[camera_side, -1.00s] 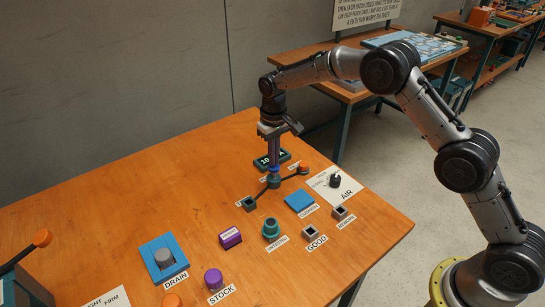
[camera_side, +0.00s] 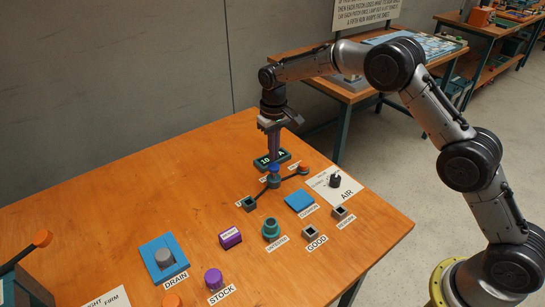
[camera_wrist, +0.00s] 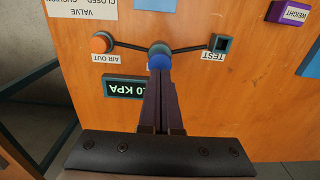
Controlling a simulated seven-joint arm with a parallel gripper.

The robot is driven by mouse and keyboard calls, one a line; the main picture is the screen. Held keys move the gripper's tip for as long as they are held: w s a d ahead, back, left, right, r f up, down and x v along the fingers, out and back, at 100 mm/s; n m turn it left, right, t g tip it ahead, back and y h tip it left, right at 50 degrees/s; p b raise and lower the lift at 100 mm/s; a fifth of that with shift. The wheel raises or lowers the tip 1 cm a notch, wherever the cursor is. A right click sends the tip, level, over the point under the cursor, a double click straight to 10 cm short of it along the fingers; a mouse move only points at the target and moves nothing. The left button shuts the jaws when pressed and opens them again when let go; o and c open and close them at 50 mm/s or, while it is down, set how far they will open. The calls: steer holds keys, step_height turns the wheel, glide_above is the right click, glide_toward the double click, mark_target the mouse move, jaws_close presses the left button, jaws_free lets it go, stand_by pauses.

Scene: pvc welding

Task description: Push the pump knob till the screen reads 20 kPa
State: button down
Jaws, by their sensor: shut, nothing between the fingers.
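The blue pump knob (camera_side: 273,168) sits on top of a round dark teal body (camera_side: 273,181) at the middle of a black bar. In the wrist view the blue knob (camera_wrist: 159,62) shows just beyond my fingertips. My gripper (camera_side: 274,159) is shut and empty, pointing down over the knob; I cannot tell whether it touches. The screen (camera_side: 271,161) is partly hidden behind my fingers, with "10" and a final "A" legible. In the wrist view the screen (camera_wrist: 127,88) is upside down and shows ".0 KPA", its front digits hidden by my fingers.
The bar joins an orange AIR OUT knob (camera_wrist: 102,42) and a dark square TEST socket (camera_wrist: 221,43). The AIR card with a black dial (camera_side: 335,181), a blue pad (camera_side: 299,201) and a purple block (camera_side: 230,238) stand nearby. The table's left back area is clear.

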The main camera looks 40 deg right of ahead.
mark_target(274, 166)
stand_by(0.8)
step_height(274, 166, up, 5)
steer(key=shift+f, duration=3.05)
steer(key=shift+f, duration=2.2)
steer(key=shift+r, duration=2.75)
